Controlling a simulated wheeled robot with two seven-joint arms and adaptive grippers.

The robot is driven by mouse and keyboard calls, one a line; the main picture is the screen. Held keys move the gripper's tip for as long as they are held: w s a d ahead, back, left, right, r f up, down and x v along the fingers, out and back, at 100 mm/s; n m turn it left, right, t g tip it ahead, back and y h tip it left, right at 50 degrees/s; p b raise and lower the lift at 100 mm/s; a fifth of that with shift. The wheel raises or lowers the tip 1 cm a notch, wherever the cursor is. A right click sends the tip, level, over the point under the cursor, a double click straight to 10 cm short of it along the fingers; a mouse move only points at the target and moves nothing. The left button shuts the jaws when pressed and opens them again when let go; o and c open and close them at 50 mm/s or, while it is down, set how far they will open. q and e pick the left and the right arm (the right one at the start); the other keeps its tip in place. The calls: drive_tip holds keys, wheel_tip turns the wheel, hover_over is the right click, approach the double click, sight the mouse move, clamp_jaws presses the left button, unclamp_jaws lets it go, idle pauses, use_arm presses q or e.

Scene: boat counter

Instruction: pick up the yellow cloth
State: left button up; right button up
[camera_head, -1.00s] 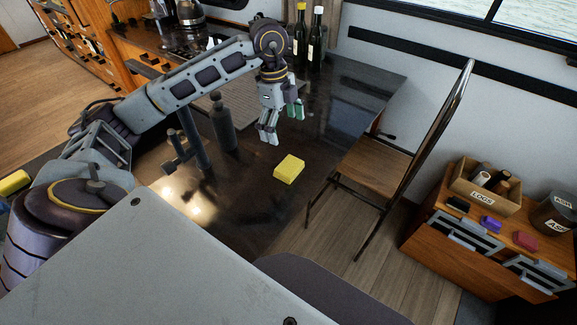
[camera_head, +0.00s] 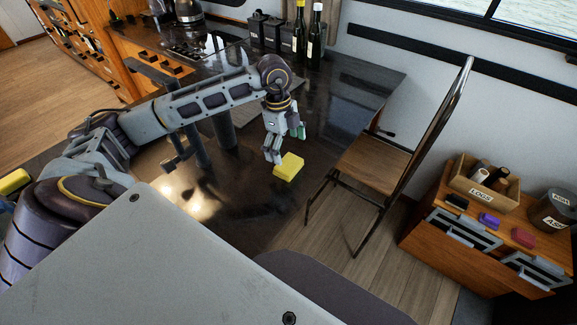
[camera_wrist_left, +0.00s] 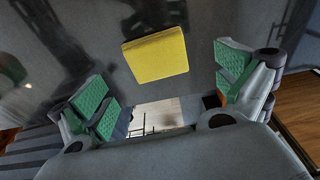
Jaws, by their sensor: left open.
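The yellow cloth (camera_head: 290,167) is a small, thick folded block lying on the dark glossy counter. It also shows in the left wrist view (camera_wrist_left: 156,55), between and beyond the two green finger pads. My left gripper (camera_head: 273,157) is just left of the cloth in the head view, pointing down, with its fingertips close to the cloth's left edge. In the left wrist view the left gripper (camera_wrist_left: 165,88) has its fingers wide apart with nothing between the pads. Whether the fingertips touch the cloth cannot be told. My right gripper is not in view.
A wooden folding chair (camera_head: 377,165) stands right of the counter (camera_head: 235,205). Two bottles (camera_head: 307,38) stand at the back, and a dark tap (camera_head: 197,140) rises left of the gripper. A box of logs (camera_head: 485,185) sits on the cabinet at right. Counter around the cloth is clear.

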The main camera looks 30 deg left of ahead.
sight(288, 163)
use_arm(q)
drive_tip(key=shift+d+f, duration=0.1)
drive_tip(key=shift+f, duration=0.25)
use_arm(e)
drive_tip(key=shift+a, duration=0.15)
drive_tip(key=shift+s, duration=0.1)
use_arm(q)
drive_tip(key=shift+s+d+f+p, duration=0.15)
drive_tip(key=shift+f+p, duration=0.1)
drive_tip(key=shift+f, duration=0.85)
drive_tip(key=shift+s+d+f+p, duration=0.15)
drive_tip(key=shift+f+p, duration=0.1)
drive_tip(key=shift+f, duration=1.15)
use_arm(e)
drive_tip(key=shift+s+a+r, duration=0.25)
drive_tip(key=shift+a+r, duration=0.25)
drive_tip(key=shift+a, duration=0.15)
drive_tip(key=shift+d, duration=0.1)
